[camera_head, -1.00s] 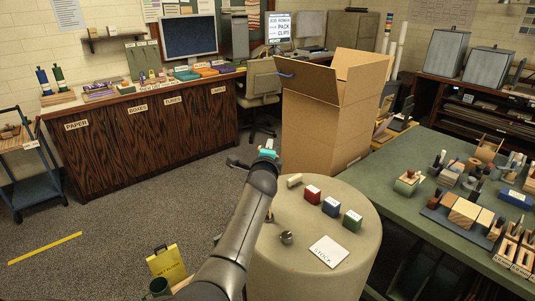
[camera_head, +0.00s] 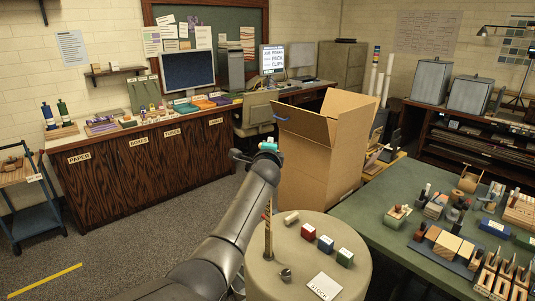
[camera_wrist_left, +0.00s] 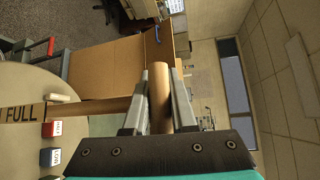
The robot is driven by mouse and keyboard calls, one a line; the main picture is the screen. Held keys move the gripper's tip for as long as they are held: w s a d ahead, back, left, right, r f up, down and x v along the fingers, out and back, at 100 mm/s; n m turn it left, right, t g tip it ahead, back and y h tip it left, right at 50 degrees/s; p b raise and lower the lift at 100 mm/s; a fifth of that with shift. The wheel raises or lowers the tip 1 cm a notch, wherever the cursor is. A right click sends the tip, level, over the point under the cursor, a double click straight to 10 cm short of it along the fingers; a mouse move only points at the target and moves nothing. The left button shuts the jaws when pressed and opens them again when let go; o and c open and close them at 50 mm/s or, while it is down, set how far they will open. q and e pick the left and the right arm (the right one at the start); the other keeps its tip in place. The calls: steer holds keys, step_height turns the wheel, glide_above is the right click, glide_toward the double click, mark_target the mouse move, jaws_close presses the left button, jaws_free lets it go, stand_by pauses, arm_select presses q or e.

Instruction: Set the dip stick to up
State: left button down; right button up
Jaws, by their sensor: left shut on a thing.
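The dip stick (camera_head: 268,235) is a thin marked wooden rod standing upright from the round table (camera_head: 345,283). My left gripper (camera_wrist_left: 160,82) is shut on this handle, one finger on each side. In the head view its fingers are hidden by my arm. My right gripper is not in view.
A wooden peg (camera_head: 291,217), red (camera_head: 308,232), blue (camera_head: 325,244) and green (camera_head: 345,257) blocks, a small knob (camera_head: 286,274) and a white card (camera_head: 323,287) are on the round table. A tall open carton (camera_head: 325,150) stands close behind.

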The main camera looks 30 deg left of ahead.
arm_select(q)
steer(key=shift+r, duration=0.4)
steer(key=c, duration=0.7)
jaws_free()
steer(key=shift+c, duration=0.2)
steer(key=shift+p+v, duration=0.4)
steer(key=shift+v, duration=0.75)
steer(key=v, duration=1.3)
steer(key=shift+f, duration=0.15)
